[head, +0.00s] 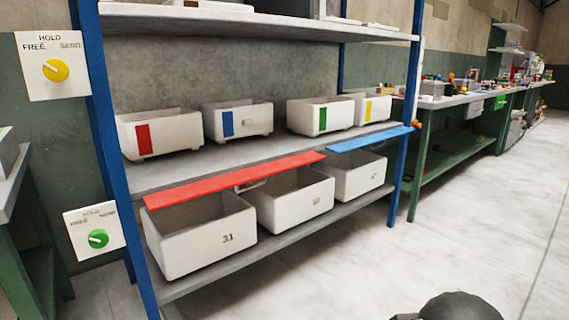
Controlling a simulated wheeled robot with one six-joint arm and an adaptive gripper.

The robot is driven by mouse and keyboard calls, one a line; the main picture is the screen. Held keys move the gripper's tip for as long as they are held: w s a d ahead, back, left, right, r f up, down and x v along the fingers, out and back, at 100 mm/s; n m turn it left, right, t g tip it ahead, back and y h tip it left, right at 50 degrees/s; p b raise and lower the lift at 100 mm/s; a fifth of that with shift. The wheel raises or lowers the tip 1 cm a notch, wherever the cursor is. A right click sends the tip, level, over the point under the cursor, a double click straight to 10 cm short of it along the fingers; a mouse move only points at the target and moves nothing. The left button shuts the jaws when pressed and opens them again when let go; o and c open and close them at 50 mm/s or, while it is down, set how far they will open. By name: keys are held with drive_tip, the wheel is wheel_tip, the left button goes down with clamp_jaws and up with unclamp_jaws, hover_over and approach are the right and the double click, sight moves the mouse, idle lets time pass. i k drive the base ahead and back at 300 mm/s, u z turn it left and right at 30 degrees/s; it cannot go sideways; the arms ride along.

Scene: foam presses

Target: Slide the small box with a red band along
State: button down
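A small white open-topped box with a red band (182,130) on its front stands at the left end of the middle shelf (270,151). To its right on the same shelf are similar boxes with a blue band (250,117), a green band (303,116) and a yellow band (360,113). There are gaps between the red, blue and green boxes; the green and yellow ones stand close together. A dark rounded part of my own arm shows at the bottom right edge. My gripper's fingers are not visible.
A red strip (235,179) and a blue strip (370,139) run along the shelf front. Larger bins (205,250) stand on the lower shelf. Blue posts (105,130) frame the rack. Switch plates with a yellow knob (56,70) and green knob (98,239) are left. Floor is clear right.

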sight(141, 136)
drive_tip(key=u, duration=0.1)
drive_tip(key=i, duration=0.5)
drive_tip(key=u, duration=0.65)
drive_tip(key=i, duration=1.25)
drive_tip(key=z, duration=1.5)
drive_tip(key=k, duration=1.15)
drive_tip(key=u, duration=0.05)
